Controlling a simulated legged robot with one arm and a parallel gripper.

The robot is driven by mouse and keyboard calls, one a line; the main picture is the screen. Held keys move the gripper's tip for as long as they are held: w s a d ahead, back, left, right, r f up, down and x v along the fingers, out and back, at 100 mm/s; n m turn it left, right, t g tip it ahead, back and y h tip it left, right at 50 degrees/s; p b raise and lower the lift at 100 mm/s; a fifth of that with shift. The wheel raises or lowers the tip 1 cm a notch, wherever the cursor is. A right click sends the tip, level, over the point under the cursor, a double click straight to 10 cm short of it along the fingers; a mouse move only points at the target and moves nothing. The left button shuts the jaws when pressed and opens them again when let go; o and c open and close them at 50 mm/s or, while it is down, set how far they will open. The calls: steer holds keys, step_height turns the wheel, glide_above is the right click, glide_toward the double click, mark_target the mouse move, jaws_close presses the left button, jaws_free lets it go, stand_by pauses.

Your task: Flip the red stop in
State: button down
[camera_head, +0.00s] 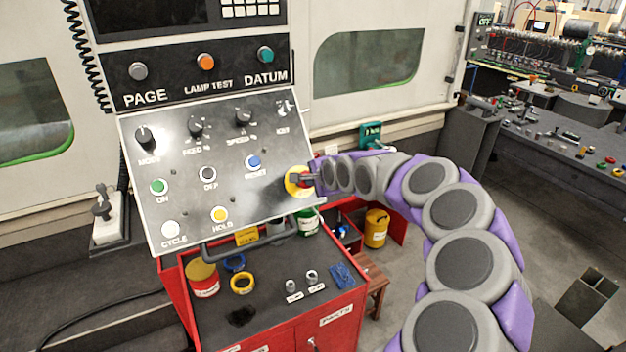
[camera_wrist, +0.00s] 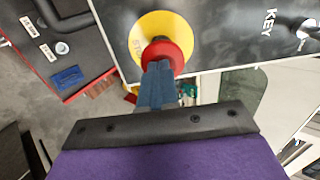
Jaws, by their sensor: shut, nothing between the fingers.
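The red stop (camera_wrist: 172,52) is a round button on a yellow disc at the right edge of the sloped control panel. Its yellow disc (camera_head: 292,181) shows in the head view, with the red part largely hidden by my gripper. My gripper (camera_wrist: 158,70) is shut and empty. Its blue fingertips are at the front of the red button in the wrist view and overlap its lower edge. I cannot tell whether they touch it. In the head view my gripper (camera_head: 305,180) reaches the stop from the right.
The control panel (camera_head: 185,150) carries knobs and coloured buttons, with the blue RESET button (camera_head: 253,161) left of the stop. A handle bar (camera_head: 250,238) runs below. A red cabinet (camera_head: 335,312) holds tape rolls and cans. Floor on the right is partly open.

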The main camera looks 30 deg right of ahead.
steer(key=shift+x, duration=0.85)
steer(key=shift+s+f, duration=0.1)
steer(key=shift+s, duration=0.05)
